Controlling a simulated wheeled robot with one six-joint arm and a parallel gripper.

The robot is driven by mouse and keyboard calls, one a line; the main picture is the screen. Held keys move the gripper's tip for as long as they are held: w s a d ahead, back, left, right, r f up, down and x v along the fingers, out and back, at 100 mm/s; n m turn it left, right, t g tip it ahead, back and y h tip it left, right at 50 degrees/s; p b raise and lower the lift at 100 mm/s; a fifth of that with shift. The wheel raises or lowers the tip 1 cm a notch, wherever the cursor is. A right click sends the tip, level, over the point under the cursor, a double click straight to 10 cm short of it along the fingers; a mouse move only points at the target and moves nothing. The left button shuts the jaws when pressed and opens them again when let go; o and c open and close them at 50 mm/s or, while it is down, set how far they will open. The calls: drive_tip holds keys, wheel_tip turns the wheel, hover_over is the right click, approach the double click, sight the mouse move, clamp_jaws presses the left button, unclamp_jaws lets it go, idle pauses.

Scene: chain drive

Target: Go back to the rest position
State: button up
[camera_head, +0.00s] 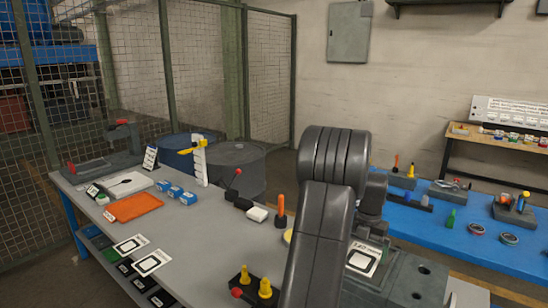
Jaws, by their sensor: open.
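My arm stands in the right middle of the head view, with a thick dark link rising from the bottom edge to a ribbed joint. Further dark parts of my arm show just right of and behind that joint. My gripper's fingers cannot be made out; the arm's own links may hide them. The grey workbench (190,240) spreads to the left of and behind my arm. No held object is visible.
An orange mat (134,207), small blue boxes (176,192), a white stand with a yellow top (200,163) and an orange-handled tool (280,211) are on the bench. Yellow pegs (264,287) stand close left of my arm. A blue table (445,236) lies right.

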drive_tip(key=shift+r+b, duration=0.3)
drive_tip(key=shift+r, duration=0.9)
